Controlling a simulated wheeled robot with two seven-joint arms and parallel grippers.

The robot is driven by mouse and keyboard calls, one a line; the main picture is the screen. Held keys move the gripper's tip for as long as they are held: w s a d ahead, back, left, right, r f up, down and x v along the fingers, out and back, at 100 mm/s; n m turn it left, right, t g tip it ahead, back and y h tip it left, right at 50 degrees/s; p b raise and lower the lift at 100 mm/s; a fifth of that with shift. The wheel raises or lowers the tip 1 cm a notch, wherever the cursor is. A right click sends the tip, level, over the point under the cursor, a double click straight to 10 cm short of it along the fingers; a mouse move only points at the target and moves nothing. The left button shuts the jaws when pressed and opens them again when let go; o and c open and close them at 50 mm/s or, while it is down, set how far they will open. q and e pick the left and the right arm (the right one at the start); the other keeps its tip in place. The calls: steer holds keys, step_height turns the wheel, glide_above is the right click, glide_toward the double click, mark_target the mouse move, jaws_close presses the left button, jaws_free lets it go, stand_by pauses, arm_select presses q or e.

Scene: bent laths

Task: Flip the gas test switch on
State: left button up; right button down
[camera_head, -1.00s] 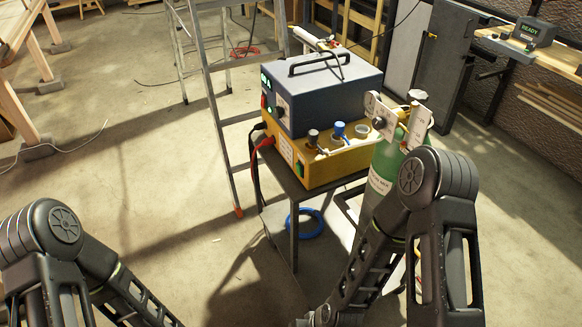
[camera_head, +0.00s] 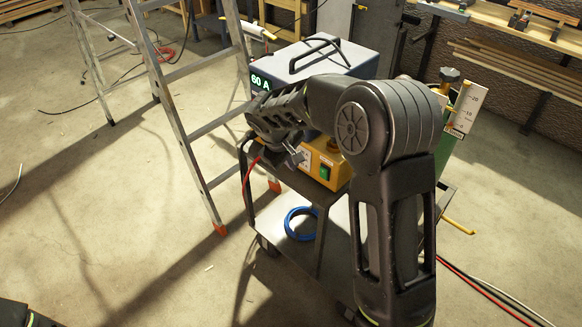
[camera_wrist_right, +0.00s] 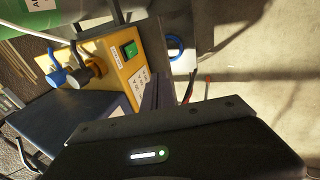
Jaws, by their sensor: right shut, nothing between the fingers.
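A green rocker switch (camera_head: 324,172) sits on the end face of the yellow unit (camera_head: 338,160). The switch also shows in the right wrist view (camera_wrist_right: 130,50), beside a small label too small to read; I cannot tell whether it is the gas test switch. The grey-blue power source (camera_head: 335,60) stands on the yellow unit, its display (camera_head: 260,82) reading 60 A. My right gripper (camera_head: 297,158) is shut and empty, just left of the switch and apparently apart from it. My right arm hides much of both units. My left gripper is out of view.
A stepladder (camera_head: 180,110) stands to the left. A blue hose coil (camera_head: 301,223) lies on the cart's lower shelf. Cables lie on the floor at right.

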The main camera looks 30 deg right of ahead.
mark_target(324, 174)
steer(key=shift+s+d+r+g+h, duration=0.1)
steer(key=shift+s+d+g+h, duration=0.1)
steer(key=shift+s+d, duration=0.25)
steer(key=shift+s+d+r+g+h, duration=0.1)
steer(key=shift+s+d+g, duration=0.1)
steer(key=shift+s, duration=0.3)
steer(key=shift+f, duration=0.1)
steer(key=w+d+f+p, duration=0.2)
steer(key=d+f+p, duration=0.1)
steer(key=d+f, duration=0.5)
steer(key=shift+w+f+p, duration=0.2)
steer(key=shift+f+p, duration=0.05)
steer(key=shift+p, duration=0.1)
